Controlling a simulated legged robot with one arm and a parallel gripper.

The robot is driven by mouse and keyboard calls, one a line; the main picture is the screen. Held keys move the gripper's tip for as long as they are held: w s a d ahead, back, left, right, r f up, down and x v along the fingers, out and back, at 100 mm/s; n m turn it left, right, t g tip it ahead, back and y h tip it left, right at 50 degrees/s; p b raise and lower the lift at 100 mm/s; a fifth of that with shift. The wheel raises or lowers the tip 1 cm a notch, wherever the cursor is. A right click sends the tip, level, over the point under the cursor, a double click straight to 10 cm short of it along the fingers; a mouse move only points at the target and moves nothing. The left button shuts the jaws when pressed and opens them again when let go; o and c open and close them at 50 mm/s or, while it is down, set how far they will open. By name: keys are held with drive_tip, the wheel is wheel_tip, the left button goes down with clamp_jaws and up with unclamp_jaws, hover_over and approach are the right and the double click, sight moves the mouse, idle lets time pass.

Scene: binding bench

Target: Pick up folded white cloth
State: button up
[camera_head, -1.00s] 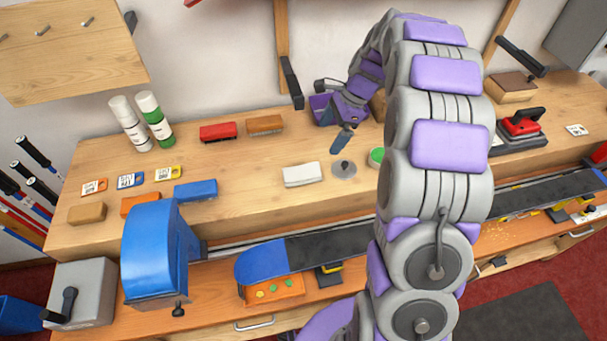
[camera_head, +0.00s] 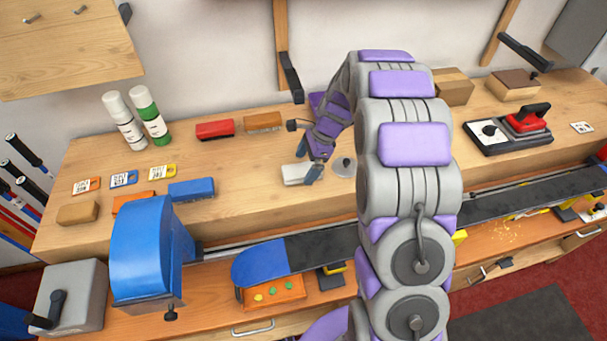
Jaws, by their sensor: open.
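The folded white cloth (camera_head: 292,174) lies flat on the wooden bench top, near the middle. My gripper (camera_head: 309,177) is open and points down at the cloth's right end, partly covering it. I cannot tell whether the fingertips touch the cloth or hang just above it. Nothing shows between the fingers that I can make out.
A round grey metal piece (camera_head: 343,167) lies just right of the cloth. A red brush (camera_head: 215,129) and an orange-brown brush (camera_head: 262,121) lie behind it. A blue block (camera_head: 191,189) is to the left. Bare bench lies left of the cloth.

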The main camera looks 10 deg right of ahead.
drive_tip(key=shift+a+f, duration=0.45)
drive_tip(key=shift+f, duration=0.1)
drive_tip(key=shift+a, duration=0.25)
drive_tip(key=shift+d, duration=0.45)
drive_tip(key=c, duration=0.3)
drive_tip(key=shift+d, duration=0.15)
drive_tip(key=c, duration=0.3)
drive_tip(key=shift+a, duration=0.45)
drive_tip(key=c, duration=0.5)
